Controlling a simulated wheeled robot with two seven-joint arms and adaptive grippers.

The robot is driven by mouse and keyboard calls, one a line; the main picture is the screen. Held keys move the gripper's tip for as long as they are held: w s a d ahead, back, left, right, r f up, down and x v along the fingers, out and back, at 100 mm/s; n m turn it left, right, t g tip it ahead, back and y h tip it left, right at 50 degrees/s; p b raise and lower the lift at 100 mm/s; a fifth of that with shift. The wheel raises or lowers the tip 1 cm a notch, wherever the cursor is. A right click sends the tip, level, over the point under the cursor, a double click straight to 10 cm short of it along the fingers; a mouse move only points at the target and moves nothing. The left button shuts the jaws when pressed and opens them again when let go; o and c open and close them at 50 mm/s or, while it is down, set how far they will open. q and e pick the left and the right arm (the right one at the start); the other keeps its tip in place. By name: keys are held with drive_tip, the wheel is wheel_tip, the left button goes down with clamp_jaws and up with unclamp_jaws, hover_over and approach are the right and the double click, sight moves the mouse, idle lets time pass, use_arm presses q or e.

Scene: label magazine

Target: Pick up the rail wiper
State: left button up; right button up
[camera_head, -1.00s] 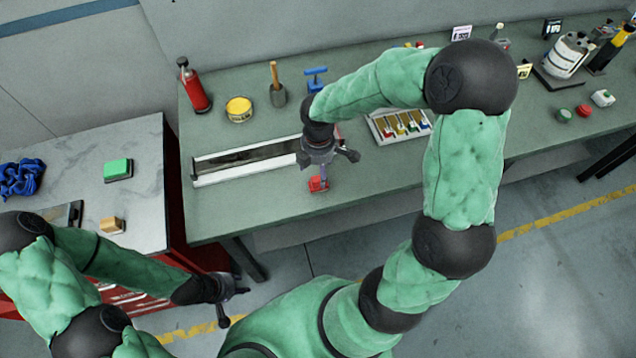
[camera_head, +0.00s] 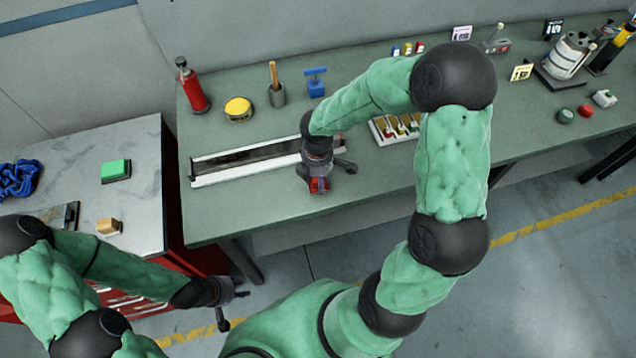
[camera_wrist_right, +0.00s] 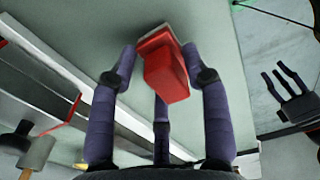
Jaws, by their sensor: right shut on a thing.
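The rail wiper, a small red block with a pale pad, shows between my right fingers in the right wrist view (camera_wrist_right: 167,76). In the head view its red body (camera_head: 320,186) shows just under the right gripper, near the bench's front edge. My right gripper (camera_head: 316,178) points down and is shut on the wiper, its purple fingers around the red block. Whether the pad touches the bench is hard to tell. My left gripper (camera_head: 232,300) hangs low at the bottom left, away from the bench, and appears empty; its finger gap is unclear.
A long channel with white rails (camera_head: 235,178) lies left of the right gripper. A tray (camera_head: 382,134) lies right. Bench front-left is clear.

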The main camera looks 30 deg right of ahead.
drive_tip(key=shift+r, duration=0.45)
wheel_tip(320, 180, up, 2)
drive_tip(key=shift+r+p, duration=0.15)
drive_tip(key=shift+p, duration=0.35)
drive_tip(key=s+d+r+p, duration=0.1)
drive_tip(key=s+r+p, duration=0.2)
drive_tip(key=s+r, duration=0.6)
drive_tip(key=shift+s+d+r, duration=0.3)
drive_tip(key=shift+s+r, duration=0.1)
drive_tip(key=shift+s, duration=2.1)
